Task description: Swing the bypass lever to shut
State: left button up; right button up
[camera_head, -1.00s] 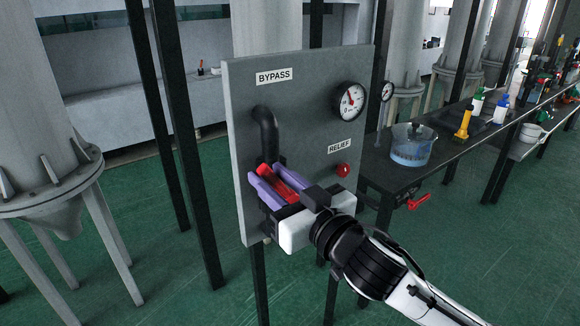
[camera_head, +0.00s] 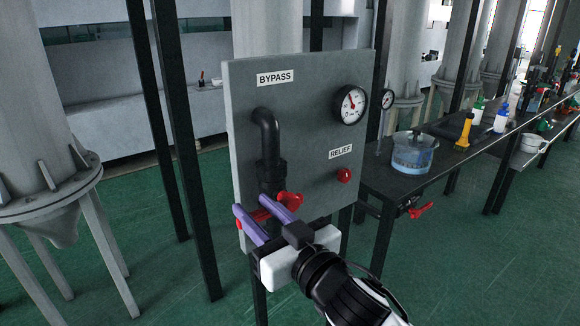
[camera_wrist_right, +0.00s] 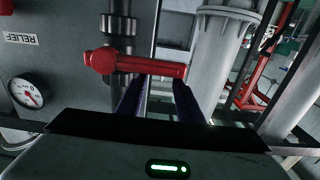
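The red bypass lever (camera_head: 263,215) is on the black bypass pipe (camera_head: 269,150) at the lower left of the grey panel. It lies across the pipe, with its hub at the right and its free end to the left. In the right wrist view the lever (camera_wrist_right: 150,67) runs sideways just beyond the fingertips. My right gripper (camera_head: 257,200) has its purple fingers apart, a clear gap between them, close in front of the lever. Whether they touch it I cannot tell. It also shows in the wrist view (camera_wrist_right: 158,85). My left gripper is out of view.
The panel (camera_head: 225,130) carries a gauge (camera_head: 350,104) and a red relief knob (camera_head: 344,175). Black posts stand to the left of the panel.

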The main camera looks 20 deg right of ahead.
aim_at(258, 214)
jog(key=v, duration=0.2)
jog(key=f+v, duration=0.1)
jog(key=v, duration=0.2)
jog(key=shift+w+d+p, duration=0.1)
jog(key=shift+d+p, duration=0.05)
jog(key=shift+p, duration=0.15)
jog(key=shift+s+d+r, duration=0.15)
jog(key=shift+s+d, duration=0.05)
jog(key=shift+s, duration=0.25)
jog(key=shift+s+d+r, duration=0.1)
jog(key=shift+s+d, duration=0.05)
jog(key=shift+s, duration=0.3)
jog(key=s+d+f+m+g+h, duration=0.1)
jog(key=s+f+g, duration=0.15)
jog(key=f, duration=0.85)
jog(key=s+d+f+g+h, duration=0.1)
jog(key=s+d+f+g, duration=0.15)
jog(key=f, duration=0.85)
jog(key=s+d+f+g+h, duration=0.1)
jog(key=s+d+f+g, duration=0.1)
jog(key=s+f, duration=1.2)
notch_tip(258, 214, down, 2)
jog(key=shift+s+d+f+m+g+h, duration=0.2)
jog(key=shift+s+m+g+h, duration=0.15)
jog(key=shift+g, duration=0.45)
